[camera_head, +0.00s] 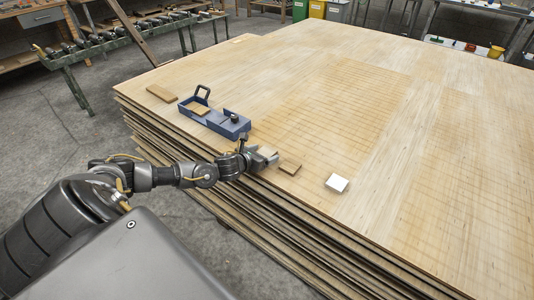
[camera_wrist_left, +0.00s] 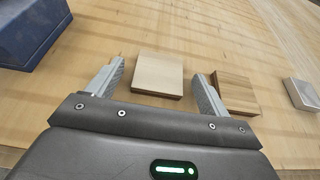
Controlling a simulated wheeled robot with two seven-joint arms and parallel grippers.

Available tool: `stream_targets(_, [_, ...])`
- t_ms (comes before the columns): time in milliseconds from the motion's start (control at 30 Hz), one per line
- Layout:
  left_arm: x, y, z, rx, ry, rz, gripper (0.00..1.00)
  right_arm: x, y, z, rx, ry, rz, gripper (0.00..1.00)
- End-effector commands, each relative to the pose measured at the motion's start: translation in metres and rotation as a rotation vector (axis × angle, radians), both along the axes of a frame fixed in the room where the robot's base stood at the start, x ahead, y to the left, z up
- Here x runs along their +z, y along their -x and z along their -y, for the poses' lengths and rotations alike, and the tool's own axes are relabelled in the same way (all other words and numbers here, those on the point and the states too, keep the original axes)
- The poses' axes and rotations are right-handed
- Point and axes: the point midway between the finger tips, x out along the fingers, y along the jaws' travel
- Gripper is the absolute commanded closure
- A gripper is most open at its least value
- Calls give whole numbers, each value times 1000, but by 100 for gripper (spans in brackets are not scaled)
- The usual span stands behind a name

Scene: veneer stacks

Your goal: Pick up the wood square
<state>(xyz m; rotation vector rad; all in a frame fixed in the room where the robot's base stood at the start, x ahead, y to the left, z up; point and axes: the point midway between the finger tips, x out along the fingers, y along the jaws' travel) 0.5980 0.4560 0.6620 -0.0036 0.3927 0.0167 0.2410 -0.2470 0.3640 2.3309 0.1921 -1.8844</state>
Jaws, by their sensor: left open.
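A pale wood square (camera_wrist_left: 158,74) lies flat on the veneer in the left wrist view, ahead of and between the two fingers. In the head view it is mostly hidden by my left gripper (camera_head: 264,160). That gripper (camera_wrist_left: 159,84) is open and empty, low over the near edge of the stack. A second, browner wood square (camera_wrist_left: 234,92) lies just right of the right finger; it also shows in the head view (camera_head: 290,168). My right gripper is in neither view.
A blue tool tray (camera_head: 228,130) stands left of the gripper. A white block (camera_head: 337,184) lies to the right, and a brown wood piece (camera_head: 161,93) at the far left. The large veneer stack (camera_head: 390,120) is clear behind; its near edge drops off.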

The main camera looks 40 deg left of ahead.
Motion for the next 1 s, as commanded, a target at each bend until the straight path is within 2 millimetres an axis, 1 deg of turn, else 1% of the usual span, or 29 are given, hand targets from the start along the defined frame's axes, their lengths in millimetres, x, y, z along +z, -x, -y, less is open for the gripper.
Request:
stream_targets(133, [0,0,0,0,0,-1,20,0,0,0,0,0,0,64])
stream_targets(167, [0,0,0,0,0,-1,21,0,0,0,0,0,0,64])
stream_targets(500, [0,1,0,0,0,0,66,1,0,0,0,0,0,64])
stream_targets(533, [0,1,0,1,0,0,68,1,0,0,0,0,0,64])
stream_targets(833, [3,0,0,1,0,0,68,1,0,0,0,0,1,64])
stream_targets(933, [11,0,-1,1,0,1,68,1,-1,0,0,-1,3,64])
stream_targets(1000, [21,0,-1,0,0,3,68,1,0,0,0,-1,3,64])
